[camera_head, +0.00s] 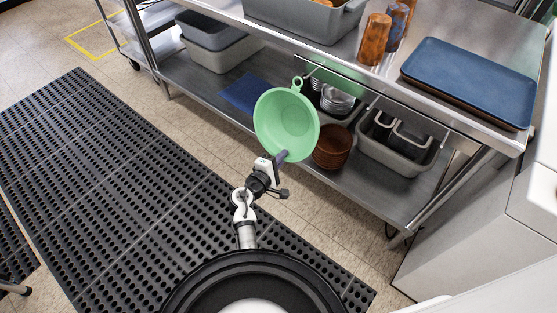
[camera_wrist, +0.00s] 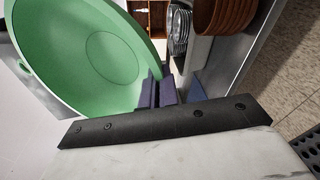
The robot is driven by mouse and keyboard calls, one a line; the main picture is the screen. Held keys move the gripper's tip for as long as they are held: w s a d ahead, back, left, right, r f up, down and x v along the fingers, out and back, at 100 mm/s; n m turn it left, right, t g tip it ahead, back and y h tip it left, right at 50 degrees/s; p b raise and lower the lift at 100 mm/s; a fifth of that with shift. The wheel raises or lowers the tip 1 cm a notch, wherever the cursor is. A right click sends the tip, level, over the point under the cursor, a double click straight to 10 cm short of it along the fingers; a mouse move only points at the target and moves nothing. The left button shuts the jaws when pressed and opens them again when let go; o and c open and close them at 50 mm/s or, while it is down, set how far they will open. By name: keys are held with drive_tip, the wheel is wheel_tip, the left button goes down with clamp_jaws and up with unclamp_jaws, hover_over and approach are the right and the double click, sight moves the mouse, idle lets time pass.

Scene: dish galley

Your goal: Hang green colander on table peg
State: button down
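The green colander (camera_head: 283,126) hangs in the air in front of the steel table (camera_head: 295,42), its ring handle (camera_head: 298,84) at the top. My gripper (camera_head: 282,155) is at its lower rim, opposite the ring. In the wrist view, my two dark fingertips (camera_wrist: 158,92) are close together with the colander rim (camera_wrist: 118,50) between them. A thin dark rail (camera_head: 405,112) runs along the table's front below the top; its left end is near the ring. I cannot make out a single peg clearly. A green patch, perhaps a reflection, shows behind the rail.
The table top carries a blue tray (camera_head: 470,80), brown cups (camera_head: 374,40) and a grey tub (camera_head: 300,18). The lower shelf holds brown bowls (camera_head: 332,148), a grey bin (camera_head: 400,150) and a blue mat (camera_head: 246,93). The black floor mat (camera_head: 110,190) is clear.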

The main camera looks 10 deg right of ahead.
drive_tip(key=shift+x, duration=2.35)
drive_tip(key=shift+w+d+f+b, duration=0.2)
drive_tip(key=shift+d+f+b, duration=0.15)
drive_tip(key=shift+d+b, duration=0.4)
drive_tip(key=shift+a, duration=0.1)
drive_tip(key=c, duration=1.6)
unclamp_jaws()
drive_tip(key=b, duration=0.2)
approach(291, 147)
drive_tip(key=shift+s+a+f, duration=0.65)
drive_tip(key=shift+s+a, duration=0.25)
drive_tip(key=shift+a, duration=0.05)
